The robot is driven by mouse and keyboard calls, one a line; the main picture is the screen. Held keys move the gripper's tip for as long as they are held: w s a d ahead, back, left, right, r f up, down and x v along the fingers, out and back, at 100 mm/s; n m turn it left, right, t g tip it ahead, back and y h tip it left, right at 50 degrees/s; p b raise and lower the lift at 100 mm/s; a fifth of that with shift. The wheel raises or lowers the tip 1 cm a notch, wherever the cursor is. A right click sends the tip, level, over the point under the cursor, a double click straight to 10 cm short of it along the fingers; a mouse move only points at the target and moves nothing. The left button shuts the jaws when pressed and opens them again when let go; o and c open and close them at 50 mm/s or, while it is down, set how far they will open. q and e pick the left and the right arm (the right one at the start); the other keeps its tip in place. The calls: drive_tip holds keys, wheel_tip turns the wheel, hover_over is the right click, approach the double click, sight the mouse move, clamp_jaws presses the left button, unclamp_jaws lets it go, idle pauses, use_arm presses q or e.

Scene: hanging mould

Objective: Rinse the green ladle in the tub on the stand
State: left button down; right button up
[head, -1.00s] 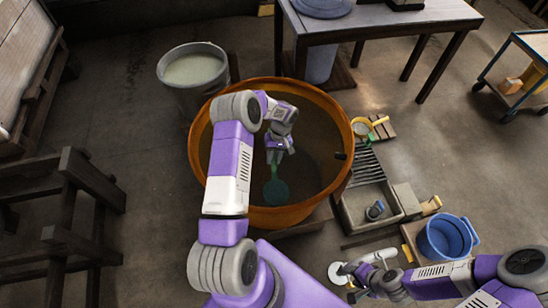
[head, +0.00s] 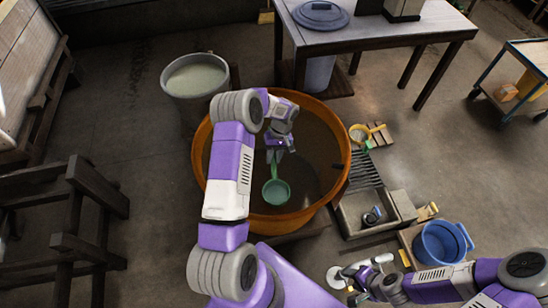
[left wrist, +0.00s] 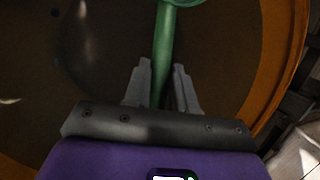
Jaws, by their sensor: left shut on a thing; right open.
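The green ladle (head: 277,192) hangs bowl-down inside the orange tub (head: 342,165) in the head view. Its bowl shows clear and bright green, seemingly above the dark water. My left gripper (head: 278,156) is over the tub, shut on the ladle's handle. In the left wrist view the green handle (left wrist: 163,45) runs between the two fingers (left wrist: 162,88), and the bowl is mostly cut off at the top edge. My right gripper (head: 354,279) is open at the lower right, low over the floor and away from the tub. The stand is mostly hidden under the tub.
A grey bucket of pale liquid (head: 196,78) stands behind the tub at left. A table (head: 400,36) stands behind; a wooden frame (head: 75,215) is at left.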

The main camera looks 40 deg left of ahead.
sight(274, 157)
use_arm(q)
wheel_tip(274, 157, up, 11)
drive_tip(key=p, duration=0.6)
drive_tip(key=shift+f, duration=0.15)
idle(0.5)
